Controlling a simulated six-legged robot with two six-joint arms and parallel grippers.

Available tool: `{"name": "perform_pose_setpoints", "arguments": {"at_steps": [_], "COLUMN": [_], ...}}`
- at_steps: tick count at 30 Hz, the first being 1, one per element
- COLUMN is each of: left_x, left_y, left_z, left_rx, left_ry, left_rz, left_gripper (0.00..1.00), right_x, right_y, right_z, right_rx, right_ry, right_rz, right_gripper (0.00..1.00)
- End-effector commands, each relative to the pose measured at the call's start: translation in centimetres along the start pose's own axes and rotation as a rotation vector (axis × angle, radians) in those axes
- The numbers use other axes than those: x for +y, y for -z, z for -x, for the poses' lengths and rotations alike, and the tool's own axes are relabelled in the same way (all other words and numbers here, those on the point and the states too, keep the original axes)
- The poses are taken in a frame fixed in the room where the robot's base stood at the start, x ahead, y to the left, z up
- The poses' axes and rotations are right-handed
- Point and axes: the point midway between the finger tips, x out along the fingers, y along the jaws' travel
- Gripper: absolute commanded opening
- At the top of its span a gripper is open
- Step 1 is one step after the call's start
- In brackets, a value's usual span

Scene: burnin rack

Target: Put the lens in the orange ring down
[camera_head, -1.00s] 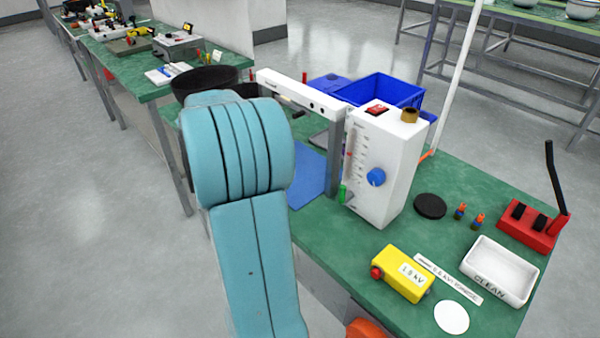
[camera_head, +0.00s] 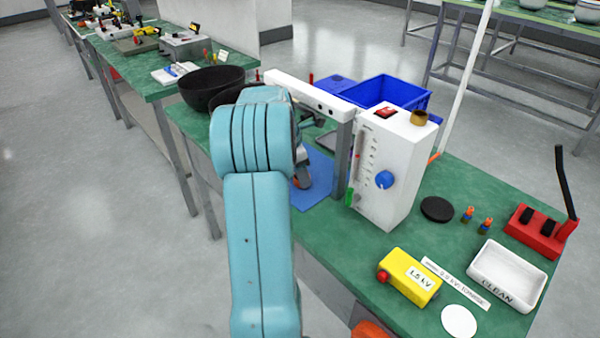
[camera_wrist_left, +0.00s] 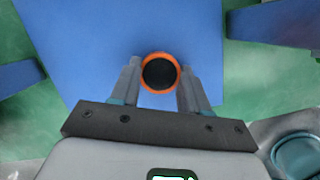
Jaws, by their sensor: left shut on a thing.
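The lens in the orange ring (camera_wrist_left: 159,74) is a dark disc with an orange rim, seen between my left fingertips in the left wrist view. My left gripper (camera_wrist_left: 160,78) is shut on the ring, one finger on each side. In the head view my left gripper (camera_head: 303,176) shows partly past my arm, low over the blue mat (camera_head: 322,184), with a bit of orange at its tip. The mat (camera_wrist_left: 90,45) also lies under the lens in the left wrist view. I cannot tell whether the lens touches it. My right gripper is not in view.
A white box with a blue knob (camera_head: 384,179) and a white beam (camera_head: 310,94) stand beside the mat. Black bowls (camera_head: 212,84) and a blue crate (camera_head: 388,92) are behind. A yellow box (camera_head: 408,277) and a white tray (camera_head: 507,274) are at the right.

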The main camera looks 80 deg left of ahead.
Motion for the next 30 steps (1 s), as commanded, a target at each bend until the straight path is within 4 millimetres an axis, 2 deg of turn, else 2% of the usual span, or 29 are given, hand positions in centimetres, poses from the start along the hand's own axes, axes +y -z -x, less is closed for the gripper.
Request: {"name": "perform_pose_setpoints", "arguments": {"at_steps": [7, 8, 10, 19, 23, 30], "left_x": [0.0, 0.0, 0.0, 0.0, 0.1, -0.1], "left_y": [0.1, 0.1, 0.1, 0.1, 0.0, 5.4], "left_z": [-0.1, -0.2, -0.1, 0.0, 1.4, 2.8], "left_rx": [-0.001, -0.001, -0.001, -0.001, -0.001, 0.003], "left_ry": [-0.001, -0.001, -0.001, -0.002, -0.004, -0.003], "left_rz": [0.0, 0.0, 0.0, 0.0, 0.0, 0.009], "left_gripper": [0.17, 0.49, 0.71, 0.71, 0.71, 0.71], "right_x": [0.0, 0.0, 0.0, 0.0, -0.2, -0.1], "right_y": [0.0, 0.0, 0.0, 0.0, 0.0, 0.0], "right_z": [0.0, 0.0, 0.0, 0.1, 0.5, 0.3], "right_rx": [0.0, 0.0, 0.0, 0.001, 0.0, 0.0], "right_ry": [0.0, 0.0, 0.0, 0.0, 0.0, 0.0], "right_rz": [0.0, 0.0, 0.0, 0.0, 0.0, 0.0], "right_gripper": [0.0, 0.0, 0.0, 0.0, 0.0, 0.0]}}
